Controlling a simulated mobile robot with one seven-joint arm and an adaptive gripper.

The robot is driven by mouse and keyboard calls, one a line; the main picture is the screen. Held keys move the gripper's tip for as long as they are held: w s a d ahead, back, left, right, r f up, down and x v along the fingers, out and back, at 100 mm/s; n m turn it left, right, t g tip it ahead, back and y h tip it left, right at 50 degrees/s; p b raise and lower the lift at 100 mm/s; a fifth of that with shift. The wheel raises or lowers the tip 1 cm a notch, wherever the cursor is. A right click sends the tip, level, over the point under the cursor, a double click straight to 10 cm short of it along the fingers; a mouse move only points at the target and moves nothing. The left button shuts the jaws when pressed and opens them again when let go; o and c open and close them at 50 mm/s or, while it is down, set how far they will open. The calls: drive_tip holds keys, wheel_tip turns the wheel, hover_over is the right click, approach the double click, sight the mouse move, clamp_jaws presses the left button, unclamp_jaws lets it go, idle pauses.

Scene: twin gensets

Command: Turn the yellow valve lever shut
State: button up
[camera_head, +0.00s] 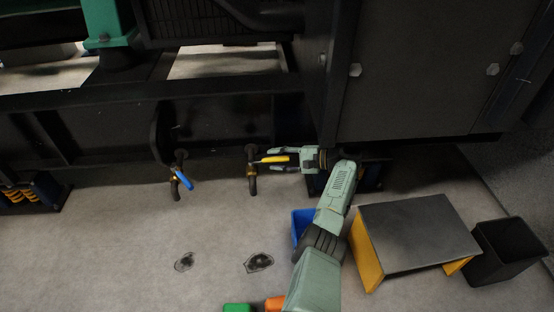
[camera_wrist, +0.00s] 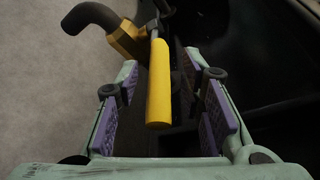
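The yellow valve lever (camera_wrist: 159,85) shows in the wrist view between the two purple-padded fingers of my gripper (camera_wrist: 160,120). Gaps show on both sides, so the fingers are apart and not touching it. The lever joins a brass valve body (camera_wrist: 126,40) with a dark bent pipe (camera_wrist: 92,17). In the head view the yellow lever (camera_head: 276,159) points right from its valve towards my gripper (camera_head: 284,158), which reaches it from the right with open fingers.
A second valve with a blue lever (camera_head: 182,179) is to the left. A blue bin (camera_head: 301,222), a dark-topped stool with yellow sides (camera_head: 417,232) and a black bin (camera_head: 508,252) stand on the floor. Dark stains (camera_head: 259,262) mark the open floor. The dark genset frame (camera_head: 230,121) is behind.

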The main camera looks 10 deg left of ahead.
drive_tip(key=v, duration=1.2)
